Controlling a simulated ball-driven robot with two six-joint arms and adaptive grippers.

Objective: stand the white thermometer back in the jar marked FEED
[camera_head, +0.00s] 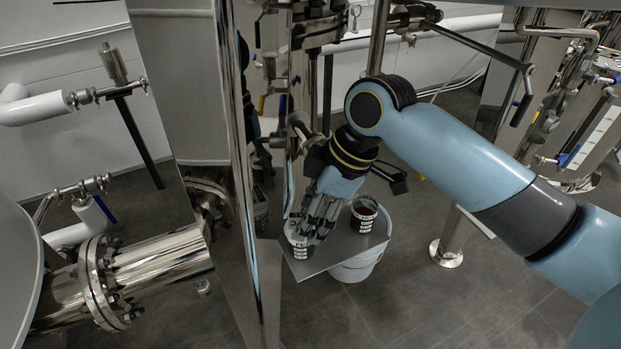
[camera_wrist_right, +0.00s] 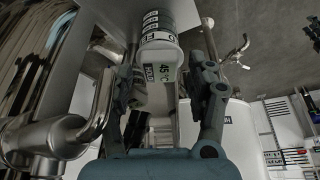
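My right gripper (camera_head: 315,228) points down over the left jar (camera_head: 297,243), which has a white banded label, on a steel shelf. In the right wrist view its fingers (camera_wrist_right: 163,84) are spread either side of a white piece with a green display reading about 45 °C, which looks like the thermometer (camera_wrist_right: 164,71). A gap shows at the fingers. A banded jar (camera_wrist_right: 152,22) is right behind it; I cannot tell whether the thermometer stands in it. In the head view my fingers hide the thermometer. A second jar (camera_head: 363,213) with dark contents stands to the right.
The steel shelf (camera_head: 322,262) is small, with a white bucket (camera_head: 357,268) below its right side. A tall polished tank (camera_head: 240,200) stands close on the left of my gripper. A flanged pipe (camera_head: 150,265) lies further left. Open floor is at the lower right.

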